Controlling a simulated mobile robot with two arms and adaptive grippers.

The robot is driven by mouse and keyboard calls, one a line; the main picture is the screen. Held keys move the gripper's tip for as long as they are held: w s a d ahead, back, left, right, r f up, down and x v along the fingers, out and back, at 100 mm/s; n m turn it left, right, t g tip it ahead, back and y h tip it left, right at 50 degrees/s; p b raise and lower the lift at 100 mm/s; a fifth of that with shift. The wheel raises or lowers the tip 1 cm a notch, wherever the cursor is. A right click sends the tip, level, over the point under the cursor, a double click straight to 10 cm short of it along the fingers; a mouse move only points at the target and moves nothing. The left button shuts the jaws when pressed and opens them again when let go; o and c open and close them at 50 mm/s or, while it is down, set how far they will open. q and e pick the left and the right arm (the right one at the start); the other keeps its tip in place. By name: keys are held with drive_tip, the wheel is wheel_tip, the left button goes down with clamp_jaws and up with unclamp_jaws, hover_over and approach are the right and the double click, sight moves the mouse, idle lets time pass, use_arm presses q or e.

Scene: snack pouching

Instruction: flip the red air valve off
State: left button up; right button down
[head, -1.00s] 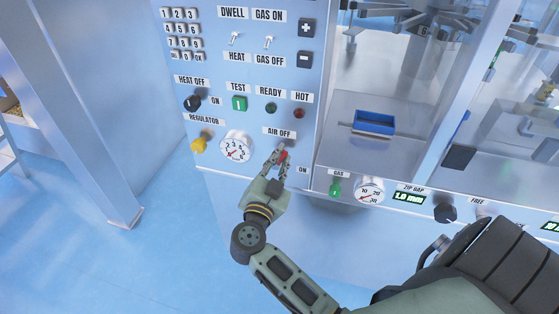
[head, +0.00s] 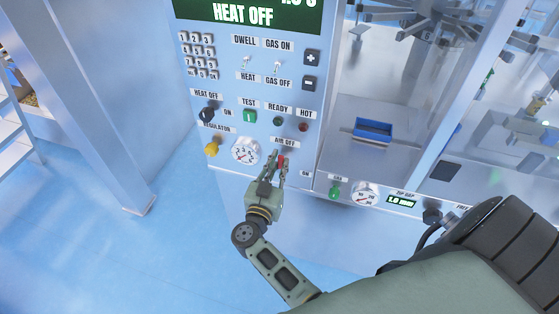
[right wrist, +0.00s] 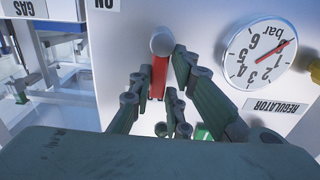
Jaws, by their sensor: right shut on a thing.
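The red air valve (head: 282,160) is on the machine's front panel, just below the AIR OFF label (head: 284,142) and up and left of the ON label. My right gripper (head: 276,163) reaches it from below, its fingers on either side. In the right wrist view, which is upside down, the red lever (right wrist: 158,78) runs down the picture from a round silver hub (right wrist: 162,41). My right gripper (right wrist: 160,85) is shut on it. My left gripper is out of view.
The regulator gauge (head: 245,151) and yellow regulator knob (head: 212,149) are left of the valve. A green gas knob (head: 335,192) and another gauge (head: 364,195) are to the right. A blue tray (head: 373,129) sits in the bay. Open floor lies below left.

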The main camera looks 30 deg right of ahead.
drive_tip(key=shift+s+d+f, duration=0.15)
drive_tip(key=shift+s+f, duration=0.05)
drive_tip(key=shift+f, duration=0.05)
drive_tip(key=c, duration=2)
unclamp_jaws()
drive_tip(key=shift+o, duration=1.4)
drive_tip(key=shift+r, duration=0.15)
drive_tip(key=shift+w, duration=0.1)
